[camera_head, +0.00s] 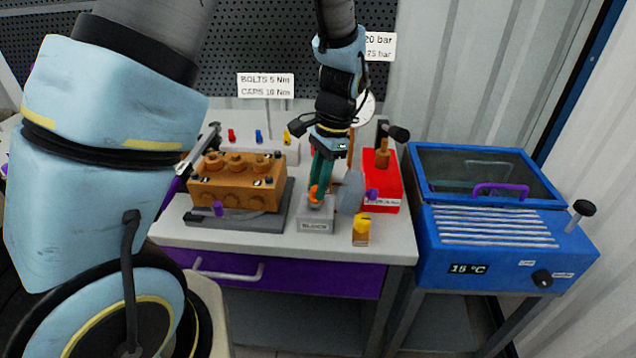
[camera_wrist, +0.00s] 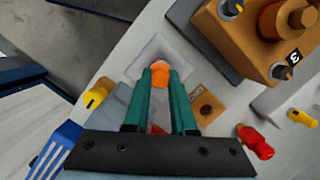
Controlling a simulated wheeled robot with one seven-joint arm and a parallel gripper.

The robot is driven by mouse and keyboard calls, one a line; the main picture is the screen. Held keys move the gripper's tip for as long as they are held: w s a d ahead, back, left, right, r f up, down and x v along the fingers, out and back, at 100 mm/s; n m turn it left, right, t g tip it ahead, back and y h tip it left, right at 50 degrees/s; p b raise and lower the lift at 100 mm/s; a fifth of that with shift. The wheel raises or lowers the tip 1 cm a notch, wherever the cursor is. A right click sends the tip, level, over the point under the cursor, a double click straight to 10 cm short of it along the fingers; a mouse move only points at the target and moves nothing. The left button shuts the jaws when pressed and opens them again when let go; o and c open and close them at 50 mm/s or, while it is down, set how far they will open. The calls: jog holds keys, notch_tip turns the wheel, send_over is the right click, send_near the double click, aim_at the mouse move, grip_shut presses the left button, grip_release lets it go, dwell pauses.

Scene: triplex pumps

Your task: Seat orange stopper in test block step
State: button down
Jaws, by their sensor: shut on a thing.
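My gripper (camera_head: 318,186) reaches down at the middle of the bench, its green fingers shut on the orange stopper (camera_head: 315,194). The stopper also shows between the fingertips in the wrist view (camera_wrist: 160,76). Right below it is the grey test block (camera_head: 316,226), labelled BLOCK, and in the wrist view the block's pale top (camera_wrist: 148,57) lies around and behind the stopper. The stopper is at the block's top; I cannot tell how deep it sits, as the fingers hide part of it.
An orange-brown pump (camera_head: 238,187) on a dark plate stands left of the block. A yellow-topped piece (camera_head: 361,228) is in front right, a grey rounded thing (camera_head: 351,192) close right, and a red box (camera_head: 384,185) behind it. A blue machine (camera_head: 500,235) stands beyond the bench's right edge.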

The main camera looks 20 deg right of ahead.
jog(key=shift+d+b+x, duration=0.2)
jog(key=shift+b+x, duration=0.2)
jog(key=shift+x, duration=0.55)
dwell(0.6)
jog(key=c, duration=0.7)
grip_release()
jog(key=shift+o, duration=0.2)
jog(key=b+v, duration=0.2)
jog(key=v, duration=0.8)
jog(key=shift+r, duration=0.35)
jog(key=shift+w+d, duration=0.1)
